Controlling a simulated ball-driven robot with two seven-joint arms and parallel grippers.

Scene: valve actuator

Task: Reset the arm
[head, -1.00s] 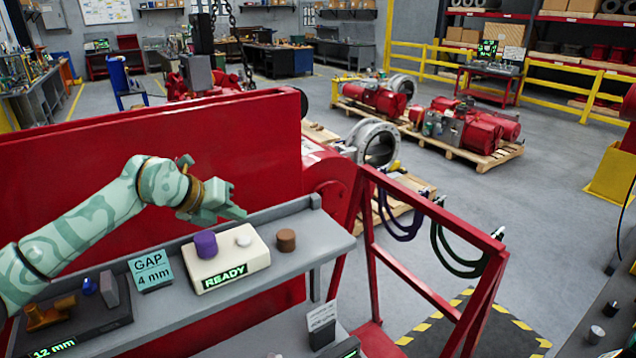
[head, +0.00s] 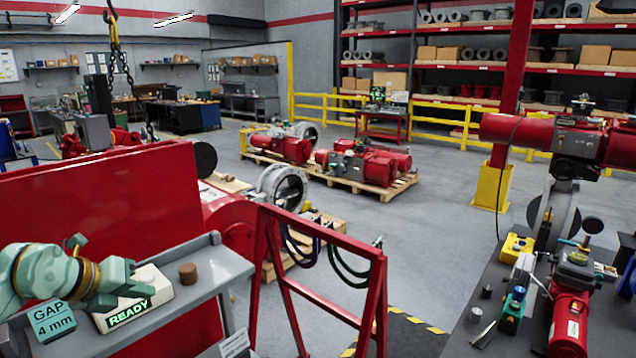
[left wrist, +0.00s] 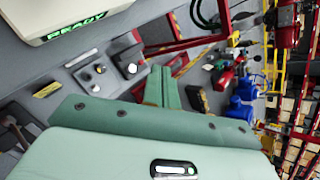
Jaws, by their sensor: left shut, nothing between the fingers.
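My left gripper (head: 140,287) is shut and empty. In the head view it overlaps the upper left of the cream box (head: 162,283) with a lit READY label, and hides the purple and pale knobs on the box's top; I cannot tell whether it touches them. In the left wrist view the green fingers (left wrist: 160,86) are together with nothing between them, and the cream box (left wrist: 62,12) shows at the top left. My right gripper is not in view.
A teal GAP 4 mm sign (head: 52,320) stands left of the box on the grey shelf (head: 218,262). A red panel (head: 100,195) rises behind. A red frame with hanging cables (head: 318,275) stands to the right. A dark bench (head: 470,335) with a red actuator (head: 571,318) is far right.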

